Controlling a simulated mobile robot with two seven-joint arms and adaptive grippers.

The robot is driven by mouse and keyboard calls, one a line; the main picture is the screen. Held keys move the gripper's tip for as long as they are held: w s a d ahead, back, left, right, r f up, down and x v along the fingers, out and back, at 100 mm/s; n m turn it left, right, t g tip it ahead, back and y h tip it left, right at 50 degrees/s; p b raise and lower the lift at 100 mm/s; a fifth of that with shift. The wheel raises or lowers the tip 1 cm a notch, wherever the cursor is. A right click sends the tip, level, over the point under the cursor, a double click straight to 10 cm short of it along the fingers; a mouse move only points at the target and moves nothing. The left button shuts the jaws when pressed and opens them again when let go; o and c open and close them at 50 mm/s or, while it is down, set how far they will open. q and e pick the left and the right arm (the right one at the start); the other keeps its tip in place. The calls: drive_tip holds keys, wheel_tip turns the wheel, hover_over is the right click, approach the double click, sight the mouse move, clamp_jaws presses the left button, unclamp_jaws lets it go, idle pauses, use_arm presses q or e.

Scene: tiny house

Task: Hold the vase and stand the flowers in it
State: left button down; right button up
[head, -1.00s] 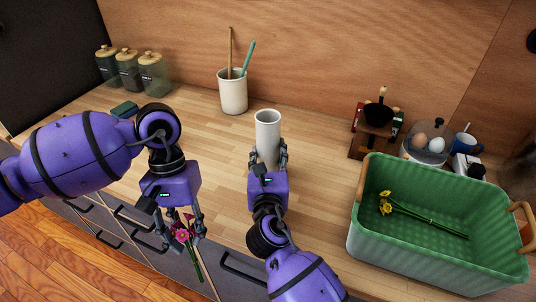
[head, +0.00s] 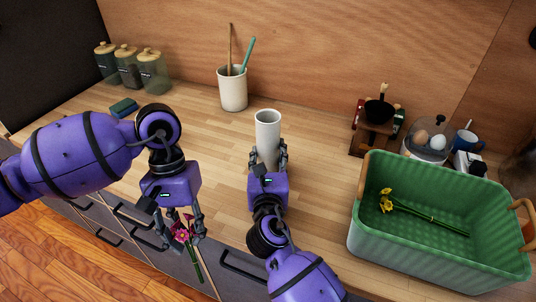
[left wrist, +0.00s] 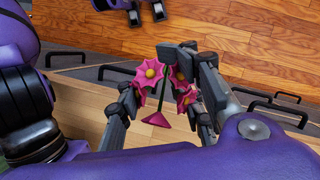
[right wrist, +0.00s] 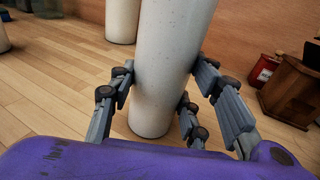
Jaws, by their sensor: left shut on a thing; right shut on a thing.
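The white vase (head: 267,127) stands upright on the wooden counter. My right gripper (head: 268,160) is shut around its lower part; the right wrist view shows the fingers on both sides of the vase (right wrist: 168,65). My left gripper (head: 182,228) is shut on the pink flowers (head: 183,236), near the counter's front edge, left of and nearer than the vase. The pink blooms (left wrist: 150,73) show between the fingers in the left wrist view. Their green stems hang down past the gripper in the head view. Yellow flowers (head: 387,200) lie in the green basket (head: 440,258) at the right.
A utensil crock (head: 232,92) stands behind the vase. Glass canisters (head: 151,73) and a dark sponge-like block (head: 124,108) are at the back left. A wooden grinder (head: 374,135), an egg container (head: 427,146) and a blue mug (head: 465,142) stand behind the basket. The counter left of the vase is clear.

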drive_tip(key=o, duration=1.5)
drive_tip(key=c, duration=1.5)
